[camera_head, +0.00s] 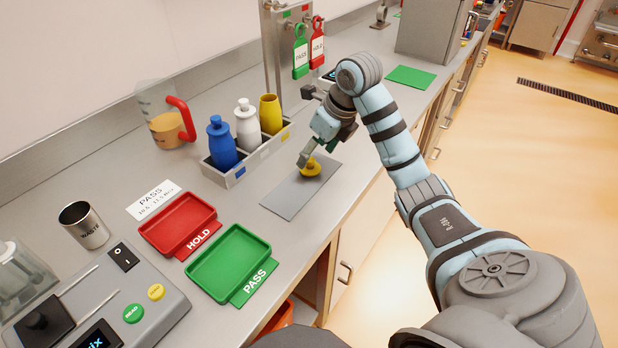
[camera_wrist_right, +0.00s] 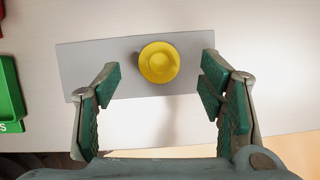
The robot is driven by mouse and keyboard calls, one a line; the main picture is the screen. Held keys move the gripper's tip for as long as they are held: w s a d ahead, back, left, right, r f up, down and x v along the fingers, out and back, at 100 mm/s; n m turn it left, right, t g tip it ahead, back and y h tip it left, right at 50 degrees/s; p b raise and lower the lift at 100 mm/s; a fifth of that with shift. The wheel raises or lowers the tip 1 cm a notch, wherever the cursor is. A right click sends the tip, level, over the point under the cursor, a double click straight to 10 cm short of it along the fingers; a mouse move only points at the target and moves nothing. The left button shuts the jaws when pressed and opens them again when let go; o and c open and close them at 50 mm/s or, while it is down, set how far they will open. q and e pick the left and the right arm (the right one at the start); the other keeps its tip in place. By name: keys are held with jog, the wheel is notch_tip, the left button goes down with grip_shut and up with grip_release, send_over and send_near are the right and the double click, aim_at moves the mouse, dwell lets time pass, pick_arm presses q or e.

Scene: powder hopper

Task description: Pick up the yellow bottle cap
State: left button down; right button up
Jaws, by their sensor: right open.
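The yellow bottle cap (camera_head: 311,167) lies on a grey mat (camera_head: 289,197) on the bench, near the mat's far end in the head view. In the right wrist view the cap (camera_wrist_right: 159,62) shows from above, round with a raised middle. My right gripper (camera_head: 306,160) is over the cap in the head view. In the right wrist view its two green-padded fingers (camera_wrist_right: 158,82) are spread wide, one on each side of the cap and apart from it. Nothing is between the pads. My left gripper is not in view.
A grey rack (camera_head: 245,165) with blue, white and yellow bottles stands left of the mat. The yellow bottle (camera_head: 270,114) has no cap. A red HOLD tray (camera_head: 180,224) and a green PASS tray (camera_head: 230,263) are nearer. The bench's front edge is close to the mat.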

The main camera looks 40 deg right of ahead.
aim_at(311, 159)
jog(key=x, duration=0.4)
jog(key=shift+f, duration=0.2)
jog(key=c, duration=1.1)
